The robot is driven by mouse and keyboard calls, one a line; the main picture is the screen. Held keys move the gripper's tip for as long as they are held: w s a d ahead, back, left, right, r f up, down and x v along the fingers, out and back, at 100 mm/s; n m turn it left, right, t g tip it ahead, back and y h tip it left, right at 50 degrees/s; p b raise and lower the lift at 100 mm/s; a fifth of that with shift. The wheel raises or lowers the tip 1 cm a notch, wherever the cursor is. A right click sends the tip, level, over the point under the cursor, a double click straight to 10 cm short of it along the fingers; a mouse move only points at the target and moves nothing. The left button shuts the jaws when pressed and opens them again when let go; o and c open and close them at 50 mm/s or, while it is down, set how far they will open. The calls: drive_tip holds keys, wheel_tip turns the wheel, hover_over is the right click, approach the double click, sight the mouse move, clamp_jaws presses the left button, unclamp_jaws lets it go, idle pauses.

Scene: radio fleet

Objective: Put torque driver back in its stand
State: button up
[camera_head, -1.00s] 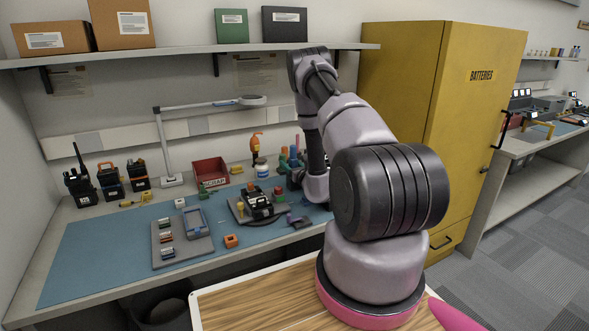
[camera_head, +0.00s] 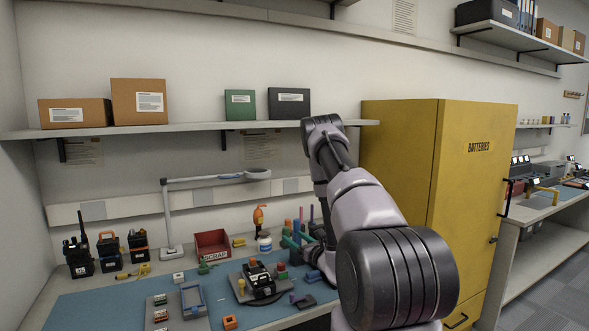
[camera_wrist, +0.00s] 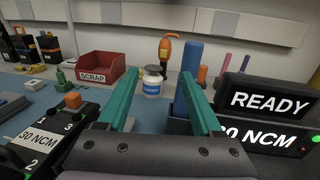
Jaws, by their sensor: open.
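My gripper (camera_wrist: 165,110) is open, its two teal fingers apart with nothing between them. In the head view it is small and partly hidden by my arm. A black box (camera_wrist: 250,140) marked 30 NCM, with a READY display (camera_wrist: 270,102), stands right of the fingers. A thick blue upright cylinder (camera_wrist: 192,58) stands beyond the right finger, with thin orange and pink rods beside it. An upright orange tool-like item (camera_wrist: 167,48) stands behind a white bottle (camera_wrist: 152,82). I cannot tell which is the torque driver, or make out its stand.
A black fixture (camera_wrist: 42,140), also marked 30 NCM, lies left of the fingers. A red SCRAP bin (camera_head: 212,243), a lamp (camera_head: 167,215) and several radios (camera_head: 77,257) stand along the back. A yellow cabinet (camera_head: 475,190) is at right. Blue mat (camera_head: 90,310) is clear at front left.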

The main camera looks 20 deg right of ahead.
drive_tip(key=a+r+n+g+y, duration=0.4)
drive_tip(key=a+r+n+y, duration=0.45)
drive_tip(key=a+r, duration=0.6)
drive_tip(key=s+a+r+n+g+y, duration=0.4)
drive_tip(key=s+a+r+n+g, duration=0.45)
drive_tip(key=r, duration=0.25)
drive_tip(key=s+a+r+n+g+h, duration=0.1)
drive_tip(key=s+r+n+g+h, duration=0.2)
drive_tip(key=s, duration=0.5)
drive_tip(key=s+r+n+g+h, duration=0.25)
drive_tip(key=s+n, duration=0.25)
drive_tip(key=s, duration=0.3)
drive_tip(key=s+d+r+n+t+h, duration=0.4)
drive_tip(key=s+d+r+t+h, duration=0.1)
drive_tip(key=s+d+t+h, duration=0.1)
drive_tip(key=d+t+h, duration=0.1)
drive_tip(key=d+h, duration=0.1)
drive_tip(key=d, duration=0.1)
drive_tip(key=shift+s+n+h, duration=0.25)
drive_tip(key=shift+n+h, duration=0.05)
drive_tip(key=shift+n, duration=0.1)
drive_tip(key=shift+r, duration=0.1)
